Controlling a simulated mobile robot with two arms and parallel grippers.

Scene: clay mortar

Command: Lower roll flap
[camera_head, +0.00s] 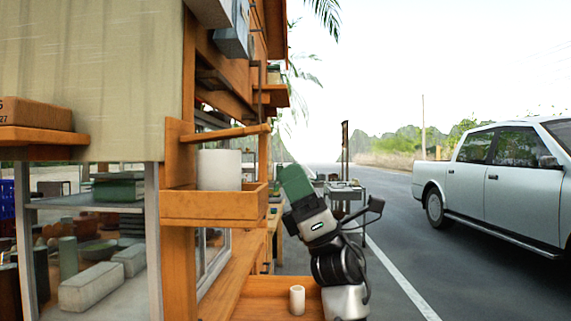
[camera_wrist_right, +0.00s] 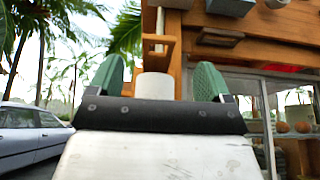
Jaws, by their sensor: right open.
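A wooden roll holder (camera_head: 213,208) is fixed to the orange post of the stall. A white roll (camera_head: 219,169) stands upright in it, and a raised wooden bar (camera_head: 225,133) sticks out above the roll. A beige roll-down sheet (camera_head: 85,75) hangs at the upper left. I cannot tell which part is the flap. My right gripper (camera_head: 296,182) points up, just right of the holder and apart from it. In the right wrist view, its green fingers (camera_wrist_right: 157,80) are spread and empty, with the white roll (camera_wrist_right: 155,87) behind the gap. My left gripper is not visible.
A wooden counter (camera_head: 263,284) runs below with a small white cup (camera_head: 297,300) on it. A brick-like box (camera_head: 36,113) sits on a shelf at the left. A glass case (camera_head: 90,240) stands below. The road on the right is open up to a parked pickup (camera_head: 500,185).

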